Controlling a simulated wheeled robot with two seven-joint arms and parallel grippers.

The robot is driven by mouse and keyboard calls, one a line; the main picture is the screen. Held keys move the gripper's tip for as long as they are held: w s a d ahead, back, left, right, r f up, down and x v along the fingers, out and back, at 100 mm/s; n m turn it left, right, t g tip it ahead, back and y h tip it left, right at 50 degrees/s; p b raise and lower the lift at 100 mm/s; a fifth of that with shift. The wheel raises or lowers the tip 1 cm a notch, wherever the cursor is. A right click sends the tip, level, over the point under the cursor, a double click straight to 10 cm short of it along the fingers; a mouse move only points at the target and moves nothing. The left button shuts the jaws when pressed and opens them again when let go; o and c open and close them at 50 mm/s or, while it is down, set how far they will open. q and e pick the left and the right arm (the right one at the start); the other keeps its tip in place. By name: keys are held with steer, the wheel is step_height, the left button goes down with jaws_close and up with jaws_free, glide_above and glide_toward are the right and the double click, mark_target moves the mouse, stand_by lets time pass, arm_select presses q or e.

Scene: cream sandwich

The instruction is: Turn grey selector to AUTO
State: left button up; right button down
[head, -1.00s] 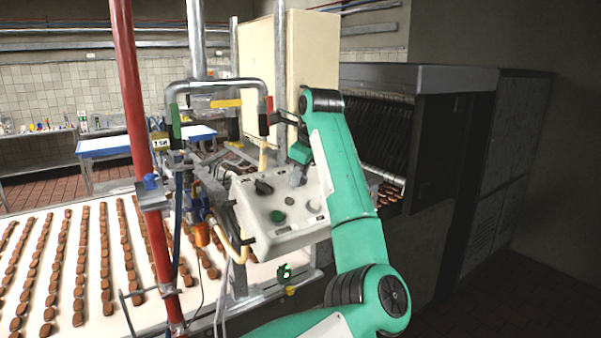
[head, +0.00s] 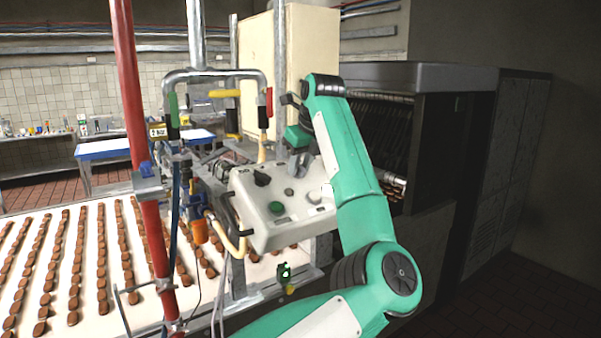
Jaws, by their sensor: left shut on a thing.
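The pale control box (head: 262,236) has a tilted face with a black selector (head: 262,178), a green button (head: 277,207), a small dark round part (head: 289,192) and a pale round part (head: 314,196). My left gripper (head: 302,167) is at the upper edge of this face, right of the black selector. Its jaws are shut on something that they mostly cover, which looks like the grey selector. The selector's pointer and the AUTO mark cannot be made out. My right gripper is out of view.
A pipe frame (head: 215,74) with green, yellow and red handles stands just behind and left of the box. A red post (head: 133,100) rises at left. A white conveyor (head: 60,260) carries rows of brown biscuits. A dark machine (head: 430,77) stands at right.

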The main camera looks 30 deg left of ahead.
arm_select(q)
steer(key=m+b, duration=0.2)
steer(key=m, duration=0.2)
steer(key=shift+m, duration=0.4)
steer(key=shift+m+b, duration=0.5)
steer(key=shift+m, duration=0.5)
steer(key=o, duration=0.6)
steer(key=shift+w, duration=0.1)
steer(key=shift+o, duration=0.2)
